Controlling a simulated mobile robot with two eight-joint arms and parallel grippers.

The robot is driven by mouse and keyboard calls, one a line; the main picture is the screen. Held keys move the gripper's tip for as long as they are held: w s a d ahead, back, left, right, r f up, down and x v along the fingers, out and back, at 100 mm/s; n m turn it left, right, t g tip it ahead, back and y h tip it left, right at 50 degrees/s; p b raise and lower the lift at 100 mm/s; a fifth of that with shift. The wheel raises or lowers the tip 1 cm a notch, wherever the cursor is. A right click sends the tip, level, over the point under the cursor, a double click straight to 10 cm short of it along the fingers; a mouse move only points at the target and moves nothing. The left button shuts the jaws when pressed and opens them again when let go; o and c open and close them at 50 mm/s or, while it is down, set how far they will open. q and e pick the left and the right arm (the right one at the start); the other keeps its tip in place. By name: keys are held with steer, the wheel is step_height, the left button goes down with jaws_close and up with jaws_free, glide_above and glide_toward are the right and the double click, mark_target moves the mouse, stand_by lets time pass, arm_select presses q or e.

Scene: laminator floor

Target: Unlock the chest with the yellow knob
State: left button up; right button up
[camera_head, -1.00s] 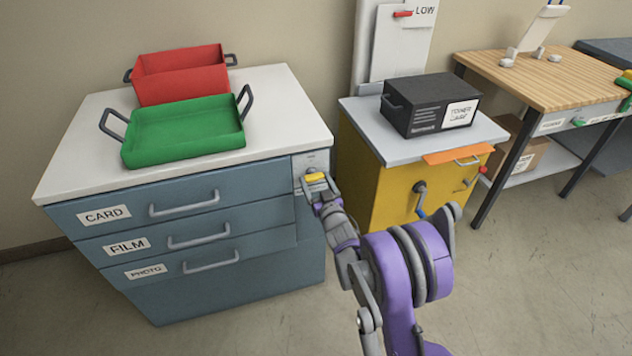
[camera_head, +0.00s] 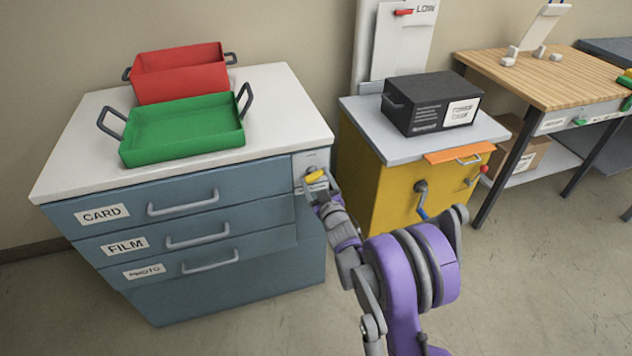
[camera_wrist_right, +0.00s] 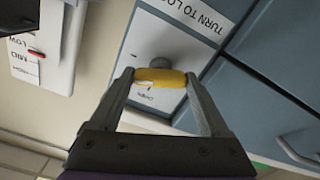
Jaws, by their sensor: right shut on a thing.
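The blue chest (camera_head: 200,211) stands at the left with drawers labelled CARD, FILM and PHOTO, all flush by their look. Its yellow knob (camera_head: 315,177) sits on a pale lock plate (camera_head: 313,159) at the upper right of the front. My right gripper (camera_head: 318,184) is at the knob. In the right wrist view the two fingers of the right gripper (camera_wrist_right: 160,78) are shut on the yellow knob (camera_wrist_right: 160,77), one at each end. The plate there reads "TURN TO LO...", the rest cut off. My left gripper is not in view.
A red tray (camera_head: 180,75) and a green tray (camera_head: 183,133) lie on the chest's white top. A yellow cabinet (camera_head: 380,180) with a black box (camera_head: 430,105) stands close to the right. A wooden table (camera_head: 535,80) is farther right. Floor in front is clear.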

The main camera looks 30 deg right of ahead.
steer(key=n+b, duration=0.1)
steer(key=n, duration=0.6)
steer(key=shift+f+b, duration=0.1)
steer(key=shift+b, duration=0.3)
steer(key=n+b, duration=0.2)
steer(key=n, duration=0.4)
steer(key=shift+n, duration=0.3)
steer(key=o, duration=1.2)
steer(key=p+v, duration=0.1)
steer(key=v, duration=1)
steer(key=shift+d, duration=0.1)
steer(key=shift+w, duration=0.1)
